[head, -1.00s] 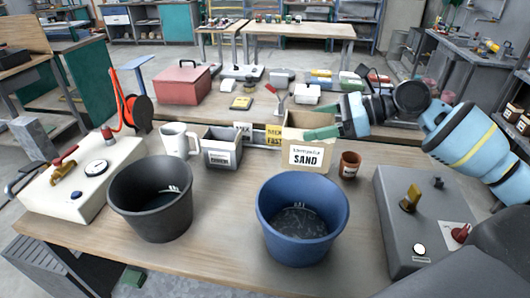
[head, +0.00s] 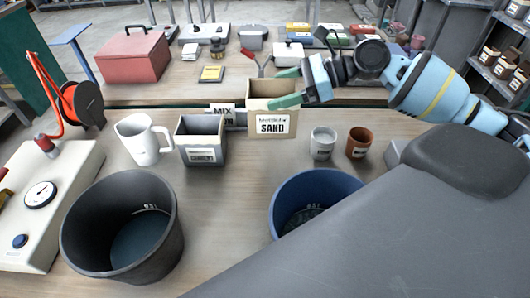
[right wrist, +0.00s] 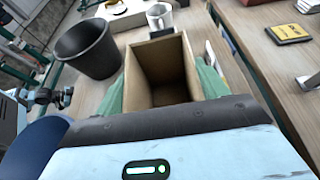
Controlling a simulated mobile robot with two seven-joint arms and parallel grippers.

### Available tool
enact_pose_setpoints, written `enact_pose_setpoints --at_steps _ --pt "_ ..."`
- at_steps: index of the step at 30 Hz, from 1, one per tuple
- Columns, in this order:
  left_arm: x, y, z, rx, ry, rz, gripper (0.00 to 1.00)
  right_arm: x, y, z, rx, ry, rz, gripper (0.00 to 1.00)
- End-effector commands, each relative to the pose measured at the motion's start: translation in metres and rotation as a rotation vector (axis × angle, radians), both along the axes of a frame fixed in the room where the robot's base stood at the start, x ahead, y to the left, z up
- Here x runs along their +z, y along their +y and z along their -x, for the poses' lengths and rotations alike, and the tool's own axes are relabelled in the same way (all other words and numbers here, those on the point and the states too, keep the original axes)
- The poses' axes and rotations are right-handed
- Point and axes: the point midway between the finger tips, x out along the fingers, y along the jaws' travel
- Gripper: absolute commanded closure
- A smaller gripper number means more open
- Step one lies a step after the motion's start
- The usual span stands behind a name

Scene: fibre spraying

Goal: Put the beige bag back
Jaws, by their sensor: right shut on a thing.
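The beige bag (head: 270,124), an open-topped box shape labelled SAND, is upright near the back of the front table. In the right wrist view the open bag (right wrist: 163,75) shows bare brown inner walls. My right gripper (head: 284,88) reaches in from the right, its green fingers on opposite sides of the bag's upper part. In the right wrist view the fingers (right wrist: 165,88) flank the bag. Whether its base touches the table is unclear. My left gripper is not in view.
A grey container (head: 201,141) and white jug (head: 145,139) stand left of the bag. A grey cup (head: 322,144) and brown pot (head: 360,142) stand to its right. A black bucket (head: 75,235) and blue bucket (head: 330,183) are in front. A MIX card (head: 222,113) is partly covered.

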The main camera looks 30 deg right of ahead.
Motion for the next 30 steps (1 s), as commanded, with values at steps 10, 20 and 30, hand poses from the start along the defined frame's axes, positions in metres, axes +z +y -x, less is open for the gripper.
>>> enact_pose_setpoints --at_steps 10,20,30 --pt "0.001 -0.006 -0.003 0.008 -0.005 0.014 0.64 -0.014 0.000 0.000 -0.001 -0.003 -0.002 0.85" --pt "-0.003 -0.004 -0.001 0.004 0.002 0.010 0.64 -0.055 0.000 0.000 -0.001 -0.003 -0.002 0.85" --pt "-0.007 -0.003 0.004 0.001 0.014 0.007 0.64 -0.081 0.000 0.000 -0.001 0.001 -0.003 0.85"
